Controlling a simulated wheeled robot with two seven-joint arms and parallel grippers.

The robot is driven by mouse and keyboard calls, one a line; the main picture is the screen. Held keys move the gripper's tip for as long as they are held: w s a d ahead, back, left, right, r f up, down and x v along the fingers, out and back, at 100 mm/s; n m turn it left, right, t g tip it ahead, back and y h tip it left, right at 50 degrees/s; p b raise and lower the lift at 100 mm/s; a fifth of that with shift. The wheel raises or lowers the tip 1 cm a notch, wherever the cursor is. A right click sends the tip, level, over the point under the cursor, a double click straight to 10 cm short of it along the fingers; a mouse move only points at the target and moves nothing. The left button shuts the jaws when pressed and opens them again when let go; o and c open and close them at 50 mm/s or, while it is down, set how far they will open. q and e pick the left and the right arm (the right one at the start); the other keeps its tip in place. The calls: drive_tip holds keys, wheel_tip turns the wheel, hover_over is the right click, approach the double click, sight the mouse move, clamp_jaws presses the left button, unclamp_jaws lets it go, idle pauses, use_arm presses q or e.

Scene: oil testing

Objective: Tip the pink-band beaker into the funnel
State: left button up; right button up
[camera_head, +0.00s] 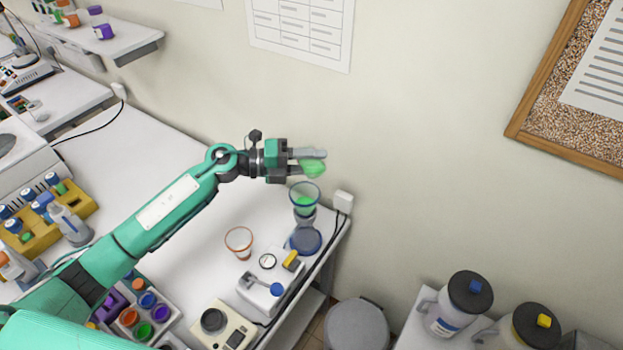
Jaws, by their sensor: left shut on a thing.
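My left gripper (309,160) reaches across the table from the left and is shut on a small clear vessel with green contents (313,169). The vessel looks tilted and sits just above the funnel. Most of it is hidden by the fingers, and I cannot see a pink band on it. The clear funnel (304,189) has a dark blue-green rim and green liquid inside. It stands above a round blue base (305,241) near the table's right end. A clear beaker with an orange-pink rim (239,241) stands on the table to the left. My right gripper is not in view.
A white device with a dial (266,287) and a cream device with a black knob (222,326) stand near the front edge. A yellow rack (65,217) and a tray of colored jars (146,316) are at the left. A white wall socket (343,201) is right of the funnel.

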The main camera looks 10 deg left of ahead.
use_arm(q)
drive_tip(key=shift+r+m+y, duration=0.3)
drive_tip(key=shift+r+m, duration=0.05)
drive_tip(key=shift+m, duration=0.45)
drive_tip(key=shift+m+t+y+p, duration=0.3)
drive_tip(key=shift+m+y+p, duration=0.3)
drive_tip(key=shift+m, duration=0.5)
drive_tip(key=m+y+p, duration=0.1)
drive_tip(key=m+p, duration=0.1)
drive_tip(key=m, duration=0.1)
drive_tip(key=shift+r+t+y+p, duration=0.3)
drive_tip(key=shift+t+y+p, duration=0.1)
drive_tip(key=shift+f+m, duration=0.15)
drive_tip(key=shift+m, duration=0.15)
drive_tip(key=shift+m+t+y+b, duration=0.3)
drive_tip(key=shift+m+t+y, duration=0.35)
drive_tip(key=shift+m, duration=0.45)
drive_tip(key=shift+s+m+t+y, duration=0.1)
drive_tip(key=shift+m+t+y, duration=0.15)
drive_tip(key=shift+m, duration=0.65)
